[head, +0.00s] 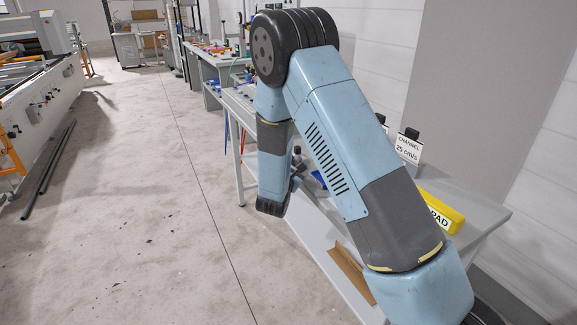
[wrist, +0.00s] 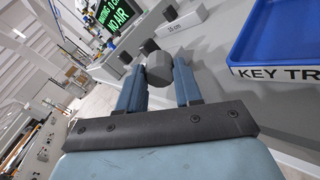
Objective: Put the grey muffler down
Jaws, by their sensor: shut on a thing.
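The grey muffler (wrist: 158,69) is a small faceted grey piece in the wrist view. It sits between the tips of the two blue fingers of my gripper (wrist: 158,82), which is shut on it. Grey bench surface shows beyond it; I cannot tell whether the muffler touches the bench. In the head view my gripper (head: 296,172) is small and partly hidden by my arm, at the bench's left edge.
A blue key tray (wrist: 275,38) lies to the right in the wrist view. A light block marked 15 cm (wrist: 182,28) and a display reading NO AIR (wrist: 118,14) stand beyond. A yellow pad (head: 440,212) and a channel sign (head: 408,149) are on the bench.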

